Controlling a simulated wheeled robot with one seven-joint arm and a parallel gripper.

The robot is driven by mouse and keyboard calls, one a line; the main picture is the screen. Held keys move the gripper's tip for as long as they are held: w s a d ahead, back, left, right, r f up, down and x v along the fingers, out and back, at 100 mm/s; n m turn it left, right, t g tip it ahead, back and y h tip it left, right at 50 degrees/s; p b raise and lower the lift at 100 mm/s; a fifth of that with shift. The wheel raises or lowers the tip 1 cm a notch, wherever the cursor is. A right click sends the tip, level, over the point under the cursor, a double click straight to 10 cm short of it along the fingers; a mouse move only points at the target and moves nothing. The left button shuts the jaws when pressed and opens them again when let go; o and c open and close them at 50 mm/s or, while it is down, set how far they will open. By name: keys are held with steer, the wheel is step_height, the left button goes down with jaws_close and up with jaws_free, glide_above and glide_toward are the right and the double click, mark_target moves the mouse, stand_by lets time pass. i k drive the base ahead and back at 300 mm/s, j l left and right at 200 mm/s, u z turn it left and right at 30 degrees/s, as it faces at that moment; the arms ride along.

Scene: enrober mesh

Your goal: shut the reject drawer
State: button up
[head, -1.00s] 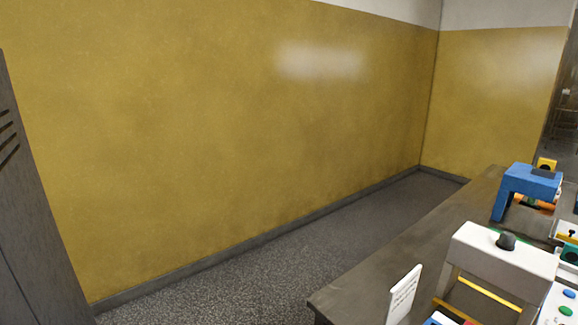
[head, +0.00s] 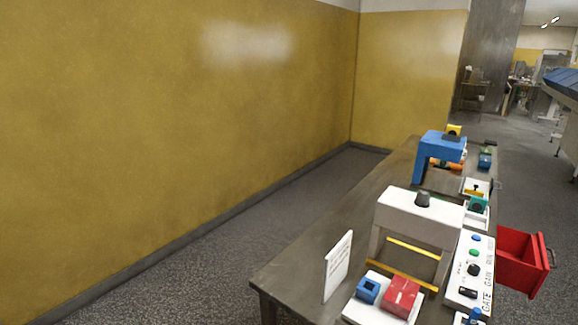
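The red reject drawer (head: 516,276) is at the right in the head view. It stands out from the right side of the dark table, and I can see into its open top. My gripper is not in view.
The long dark table (head: 310,262) carries a white arch (head: 420,207), a blue arch (head: 441,145), a white control panel (head: 470,270), a sign card (head: 338,266) and a tray with blue and red blocks (head: 378,309). Floor right of the drawer is clear. A yellow wall (head: 180,130) stands left.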

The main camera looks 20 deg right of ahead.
mark_target(522, 265)
steer(key=k+l+z, duration=0.25)
steer(key=l, duration=0.6)
steer(key=k+l+z, duration=0.1)
steer(key=l+z, duration=0.15)
steer(key=l, duration=0.65)
steer(key=k+l+z, duration=0.1)
steer(key=l+z, duration=0.15)
steer(key=l, duration=0.65)
steer(key=i+j+u, duration=0.1)
steer(key=i+j, duration=0.65)
steer(key=i, duration=0.3)
steer(key=k+u, duration=0.05)
